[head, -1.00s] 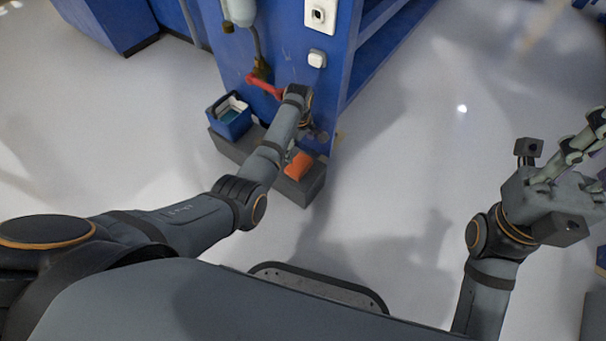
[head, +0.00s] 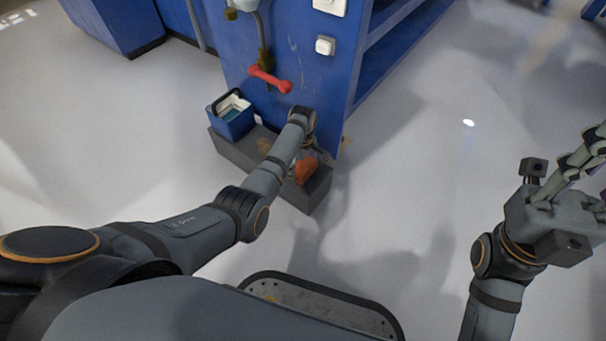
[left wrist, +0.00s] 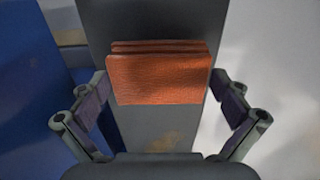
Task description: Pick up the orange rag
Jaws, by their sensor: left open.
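The folded orange rag (head: 306,169) lies on a low grey ledge (head: 316,190) at the foot of the blue cabinet. It also shows in the left wrist view (left wrist: 160,78), with its folded layers stacked. My left gripper (head: 307,150) is over the ledge close to the rag and partly hides it in the head view. In the left wrist view its open fingers (left wrist: 160,100) stand to either side of the rag, with no contact that I can make out. My right gripper (head: 578,165) is at the right edge, partly cut off, far from the rag.
A blue bin (head: 232,118) with white and teal contents stands on the ledge's left end. A red handle (head: 269,79) and a white switch box (head: 325,45) are on the cabinet face (head: 320,85) close to my left arm. The floor to the right is clear.

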